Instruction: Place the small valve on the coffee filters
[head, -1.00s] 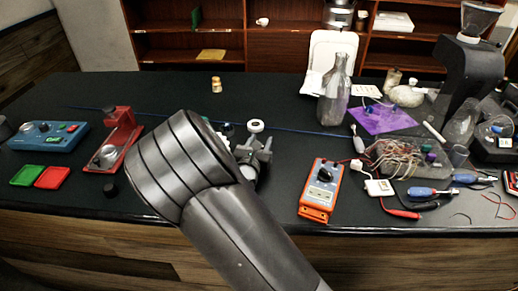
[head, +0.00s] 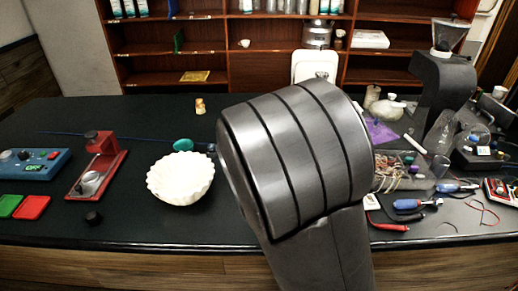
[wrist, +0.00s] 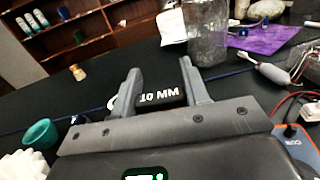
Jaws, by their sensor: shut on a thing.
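The coffee filters (head: 180,180) are a white, fluted, bowl-shaped stack on the black counter, left of my arm in the head view. Their edge also shows at the lower left of the wrist view (wrist: 22,165). My gripper (wrist: 160,68) is shut on a small dark piece marked "10 MM" (wrist: 160,98), which appears to be the small valve. Most of its body is hidden by the gripper. In the wrist view, the held piece is to the right of the filters, not over them. My arm hides the gripper in the head view.
A teal cup (head: 183,145) stands just behind the filters. A red device (head: 98,165) and a black knob (head: 94,217) are left of them. Wires and tools (head: 410,204) crowd the right. An orange meter (wrist: 298,145) is at the wrist view's right edge.

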